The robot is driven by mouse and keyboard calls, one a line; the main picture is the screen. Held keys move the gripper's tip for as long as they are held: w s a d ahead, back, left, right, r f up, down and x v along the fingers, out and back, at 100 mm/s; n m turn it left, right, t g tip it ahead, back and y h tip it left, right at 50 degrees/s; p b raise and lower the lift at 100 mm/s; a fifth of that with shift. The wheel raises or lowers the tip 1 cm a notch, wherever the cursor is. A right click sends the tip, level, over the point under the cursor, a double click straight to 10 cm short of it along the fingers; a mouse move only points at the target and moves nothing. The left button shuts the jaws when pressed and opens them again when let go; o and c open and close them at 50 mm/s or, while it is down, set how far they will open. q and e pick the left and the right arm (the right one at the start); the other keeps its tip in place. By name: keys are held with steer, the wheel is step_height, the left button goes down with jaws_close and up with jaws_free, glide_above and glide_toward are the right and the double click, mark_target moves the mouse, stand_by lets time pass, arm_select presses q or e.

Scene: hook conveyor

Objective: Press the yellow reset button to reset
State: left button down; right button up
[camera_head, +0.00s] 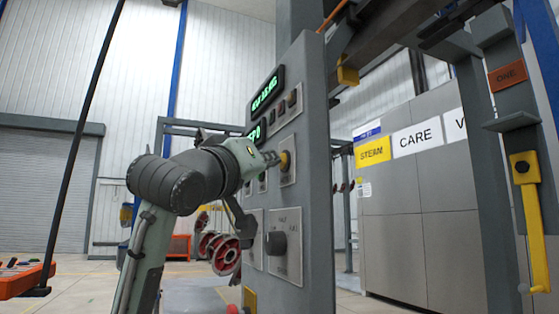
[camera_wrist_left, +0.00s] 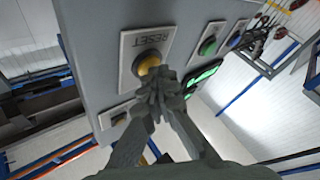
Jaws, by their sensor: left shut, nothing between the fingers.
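The yellow reset button (camera_head: 285,161) sits on a light plate on the grey control panel (camera_head: 318,200) in the head view. In the left wrist view the button (camera_wrist_left: 147,63) shows beside the word RESET, upside down. My left gripper (camera_head: 272,158) is shut and empty, its fingertips at the button. In the wrist view the closed fingertips (camera_wrist_left: 160,88) overlap the lower part of the button. I cannot tell whether they touch it. My right gripper is not in view.
A black knob (camera_head: 275,243) is on the panel below the button. A green button (camera_wrist_left: 208,46) is near the reset plate. Green displays (camera_head: 266,90) are above. Red wheels (camera_head: 224,254) are behind my arm.

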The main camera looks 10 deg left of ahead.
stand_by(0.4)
arm_select(q)
steer(key=shift+s+a+f, duration=0.1)
steer(key=shift+s+a, duration=0.3)
steer(key=shift+a, duration=0.25)
steer(key=shift+a, duration=0.1)
steer(key=s+a, duration=0.1)
steer(key=a, duration=0.1)
steer(key=s+a, duration=0.2)
steer(key=shift+w, duration=0.15)
stand_by(0.8)
